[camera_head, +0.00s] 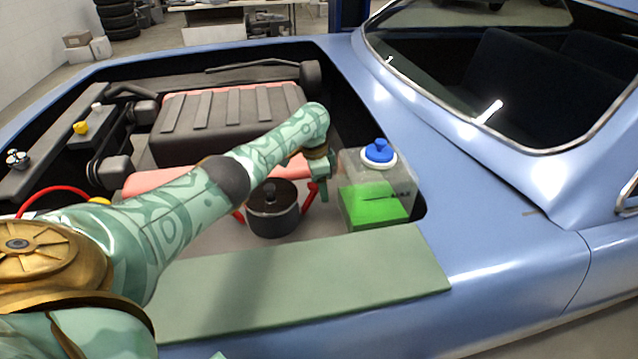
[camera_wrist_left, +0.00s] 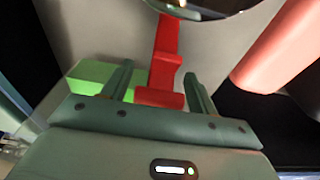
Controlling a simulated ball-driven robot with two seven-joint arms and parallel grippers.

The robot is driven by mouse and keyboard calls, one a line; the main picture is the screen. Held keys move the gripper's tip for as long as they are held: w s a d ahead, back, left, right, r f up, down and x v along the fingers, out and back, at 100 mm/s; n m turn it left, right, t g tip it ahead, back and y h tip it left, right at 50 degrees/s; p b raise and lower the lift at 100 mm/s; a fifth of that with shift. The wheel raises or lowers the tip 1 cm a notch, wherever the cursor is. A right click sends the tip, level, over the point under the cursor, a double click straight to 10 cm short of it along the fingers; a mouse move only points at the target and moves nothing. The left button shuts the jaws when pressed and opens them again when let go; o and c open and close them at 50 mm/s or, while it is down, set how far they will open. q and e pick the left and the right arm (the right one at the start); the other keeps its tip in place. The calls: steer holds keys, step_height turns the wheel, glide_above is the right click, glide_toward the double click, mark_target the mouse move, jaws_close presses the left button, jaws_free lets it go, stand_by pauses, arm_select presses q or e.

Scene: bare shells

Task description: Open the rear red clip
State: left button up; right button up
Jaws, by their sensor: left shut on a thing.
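A dark round canister (camera_head: 272,212) with a knobbed lid stands in the engine bay; only its rim shows at the top of the wrist view. It has a red clip on its right side (camera_head: 308,199) and another red clip (camera_head: 238,215) on its left, partly behind my arm. My left gripper (camera_head: 323,190) points down at the right-hand clip. In the wrist view my left gripper (camera_wrist_left: 158,82) has its fingers on either side of that clip (camera_wrist_left: 165,72) and is shut on it. The clip leans outward from the canister. My right gripper is out of view.
A clear tank (camera_head: 400,190) with green liquid and a blue cap (camera_head: 379,151) stands close right of the gripper. A ribbed black engine cover (camera_head: 205,125) lies behind my arm. A flat green panel (camera_head: 300,280) covers the near fender edge.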

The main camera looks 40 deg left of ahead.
mark_target(313, 185)
arm_select(q)
steer(key=shift+d, duration=0.15)
steer(key=o, duration=1.4)
steer(key=shift+w, duration=0.1)
steer(key=r+p, duration=0.3)
steer(key=r, duration=0.2)
steer(key=s+a+r+p, duration=0.1)
steer(key=r+p, duration=0.2)
steer(key=r, duration=0.2)
steer(key=r+p, duration=0.2)
steer(key=r, duration=0.4)
steer(key=shift+s+a+p, duration=0.25)
steer(key=shift+s+p, duration=0.15)
